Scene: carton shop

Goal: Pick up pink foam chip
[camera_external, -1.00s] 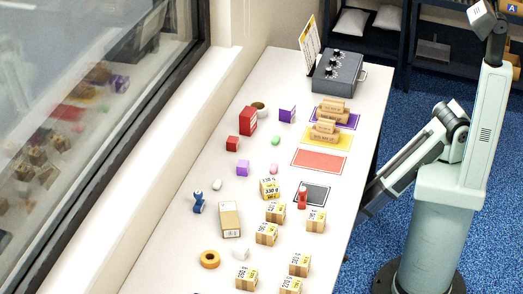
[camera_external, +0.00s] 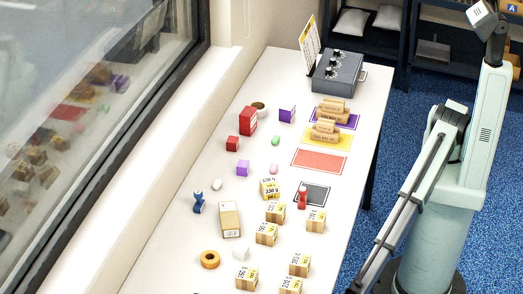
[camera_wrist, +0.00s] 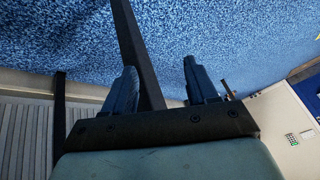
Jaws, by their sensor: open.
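The pink foam chip (camera_external: 273,169) is a small rounded piece on the white table (camera_external: 170,262), near its middle. It lies right of a purple cube and above a labelled carton. In the wrist view my gripper (camera_wrist: 158,85) has its two dark fingers apart with nothing between them. Blue carpet shows beyond the fingers. My gripper is outside the external view, while my arm reaches down over the floor right of the table. The chip does not show in the wrist view.
Around the chip are a green chip (camera_external: 276,140), a purple cube (camera_external: 243,168), a red mat (camera_external: 319,161) and a carton (camera_external: 269,189). Several cartons stand toward the front. A grey box (camera_external: 338,72) stands at the back. The window wall borders the table's left side.

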